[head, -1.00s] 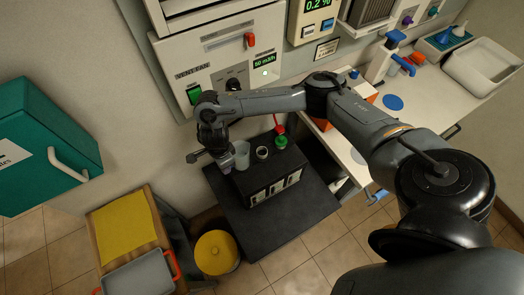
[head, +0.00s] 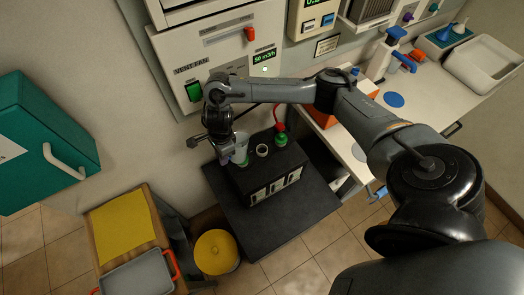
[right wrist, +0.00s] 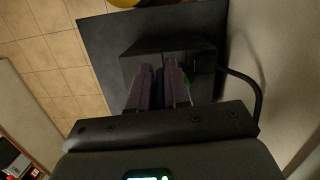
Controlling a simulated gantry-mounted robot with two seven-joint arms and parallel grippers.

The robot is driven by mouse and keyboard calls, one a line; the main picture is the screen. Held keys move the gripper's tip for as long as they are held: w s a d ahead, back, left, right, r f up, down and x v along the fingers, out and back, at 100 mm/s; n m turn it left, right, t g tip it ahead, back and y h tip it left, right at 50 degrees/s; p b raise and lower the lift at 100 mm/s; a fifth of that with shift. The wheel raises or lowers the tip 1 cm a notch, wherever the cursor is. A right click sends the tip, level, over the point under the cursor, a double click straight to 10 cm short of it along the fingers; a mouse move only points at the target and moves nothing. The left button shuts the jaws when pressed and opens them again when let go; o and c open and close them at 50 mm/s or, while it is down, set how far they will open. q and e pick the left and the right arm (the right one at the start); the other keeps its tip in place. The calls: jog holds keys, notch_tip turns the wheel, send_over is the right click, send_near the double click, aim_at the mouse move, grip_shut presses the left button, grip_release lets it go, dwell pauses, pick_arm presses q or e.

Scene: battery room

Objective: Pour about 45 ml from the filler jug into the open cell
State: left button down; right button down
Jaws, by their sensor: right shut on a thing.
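The filler jug (head: 241,150) is a small pale translucent cup over the left end of the black battery (head: 268,178). My right gripper (head: 229,149) is shut on it from the left side. The jug seems slightly tilted; its content and any stream cannot be made out. The open cell (head: 262,150) shows as a pale ring on the battery top, just right of the jug and apart from it. In the right wrist view my right gripper's two fingers (right wrist: 159,88) point at the battery (right wrist: 200,70); the jug is mostly hidden there. My left gripper is not in view.
The battery rests on a dark bench (head: 285,226) with free room in front. The vent fan panel (head: 215,65) is close behind. A yellow drum (head: 216,252) stands left of the bench.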

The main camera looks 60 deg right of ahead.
aim_at(240, 138)
jog(key=d+r+y+b, duration=0.1)
jog(key=b, duration=0.1)
jog(key=s+d+t+y+b, duration=0.1)
jog(key=b, duration=0.1)
jog(key=shift+d+r+y, duration=0.25)
jog(key=shift+r+y, duration=0.15)
jog(key=shift+s+d+r+t+y+b, duration=0.2)
jog(key=shift+d+r+t+y+b, duration=0.05)
jog(key=shift+d+y+b, duration=0.15)
jog(key=shift+s+d+r+t+y+b, duration=0.2)
jog(key=shift+d+t+y+b, duration=0.05)
jog(key=shift+d+y+b, duration=0.15)
jog(key=shift+s+d+r+y, duration=0.25)
jog(key=shift+d+r+y, duration=0.05)
jog(key=shift+d+y, duration=0.15)
jog(key=shift+d+t+y, duration=0.1)
jog(key=shift+t+y, duration=0.15)
jog(key=shift+t, duration=0.05)
jog(key=shift+s+d+r+t+y+p, duration=0.15)
jog(key=shift+d+t+y+p, duration=0.15)
jog(key=shift+y+p, duration=0.4)
jog(key=shift+s+d+r+t+y+p, duration=0.1)
jog(key=shift+d+t+y+p, duration=0.2)
jog(key=shift+y+p, duration=0.4)
jog(key=shift+f, duration=0.2)
jog(key=shift+s+d+b, duration=0.1)
jog(key=shift+d+b, duration=0.1)
jog(key=shift+b, duration=0.1)
